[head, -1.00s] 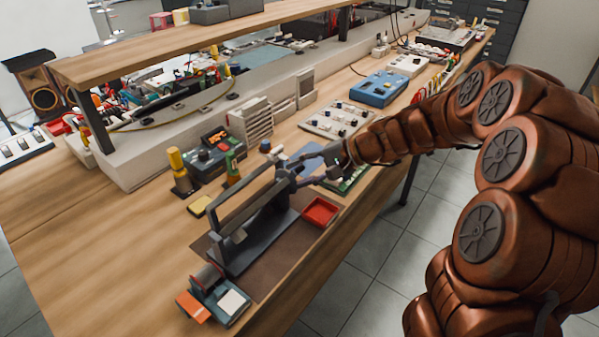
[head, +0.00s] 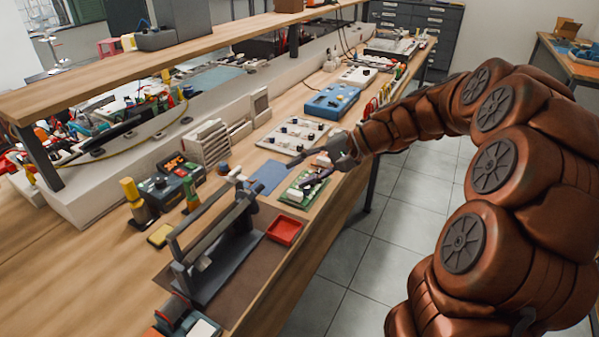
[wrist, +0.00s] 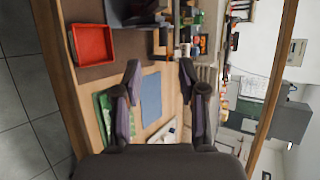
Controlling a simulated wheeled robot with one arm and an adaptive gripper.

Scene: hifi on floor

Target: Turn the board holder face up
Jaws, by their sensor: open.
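The board holder (head: 217,245) is a dark grey frame with a long bar, standing on a brown mat (head: 246,292) near the front edge of the bench. In the wrist view part of a dark grey object, seemingly the holder (wrist: 130,13), shows at the top edge. My gripper (head: 308,168) is open and empty, beyond the holder and above the area of the green circuit board (head: 292,199) and a blue pad (head: 268,177). In the wrist view its two fingers (wrist: 158,90) are spread apart, with the blue pad between them. Which face of the holder is up is hard to tell.
A red tray (head: 285,231) sits right of the holder near the bench edge. A soldering station (head: 176,183) and a yellow sponge (head: 160,236) stand to its left. A knob panel (head: 293,135) and blue box (head: 331,100) lie farther back. Free floor (head: 350,265) is at right.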

